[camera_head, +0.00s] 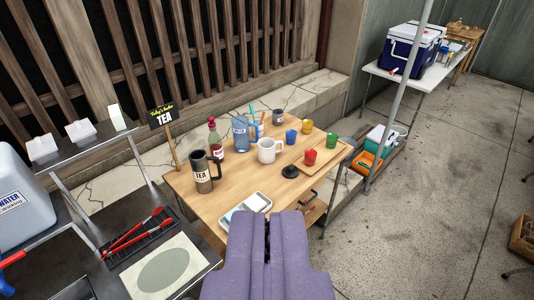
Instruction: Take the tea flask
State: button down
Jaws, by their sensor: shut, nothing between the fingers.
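The tea flask (202,173) is a dark, tall flask with a side handle and a white label reading TEA. It stands upright at the left end of the wooden table (232,180), beside the sign post. My gripper (268,225) is at the bottom centre, purple, with its fingers closed together and nothing between them. It is in front of the table's near edge and apart from the flask, which is to its upper left.
A red-capped bottle (215,145), blue pitcher (241,134), white mug (268,150) and several coloured cups stand right of the flask. A TEA sign (163,115) rises behind it. Red tongs (132,235) lie on the left counter. The floor at right is mostly clear.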

aim_at(207, 172)
jog(key=i+l, duration=0.1)
jog(key=i, duration=0.35)
jog(key=i+l+u, duration=0.1)
jog(key=i, duration=0.35)
jog(key=i+l, duration=0.2)
jog(key=i, duration=0.25)
jog(key=i+l+u, duration=0.1)
jog(key=i, duration=0.35)
jog(key=i+l, duration=0.25)
jog(key=i, duration=0.2)
jog(key=u, duration=0.05)
